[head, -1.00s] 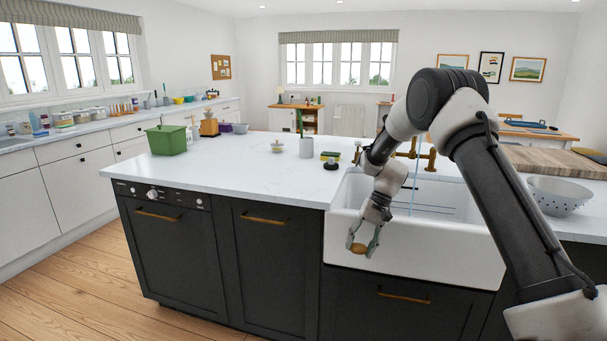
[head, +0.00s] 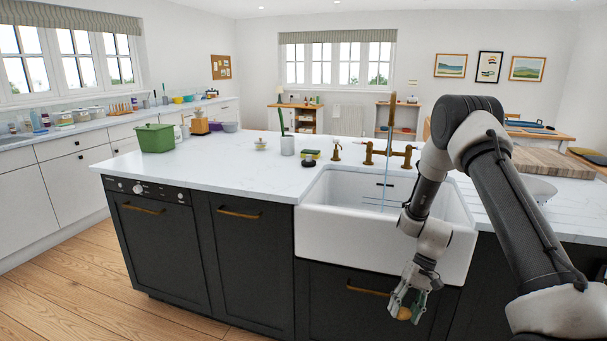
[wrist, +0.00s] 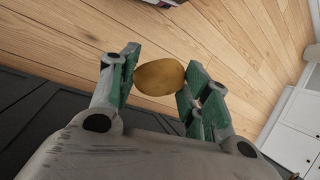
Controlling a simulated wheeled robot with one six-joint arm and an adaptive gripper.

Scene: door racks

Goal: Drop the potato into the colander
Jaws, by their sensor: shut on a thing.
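My gripper (head: 408,304) is shut on the potato (wrist: 159,77), a smooth yellow-brown oval between the two green-padded fingers in the wrist view. In the head view the potato (head: 404,313) shows low at the fingertips, in front of the dark cabinet below the sink. The colander (head: 540,188) is a pale bowl on the counter to the right of the sink. My arm hides most of it, and only part of its rim and side shows. The gripper is apart from the colander, lower and to its left.
The white sink (head: 350,235) with brass taps (head: 388,153) is behind my gripper, and its front wall juts out. A wooden board (head: 552,162) lies behind the colander. A green pot (head: 154,138) stands at the counter's far left. Wooden floor in front is clear.

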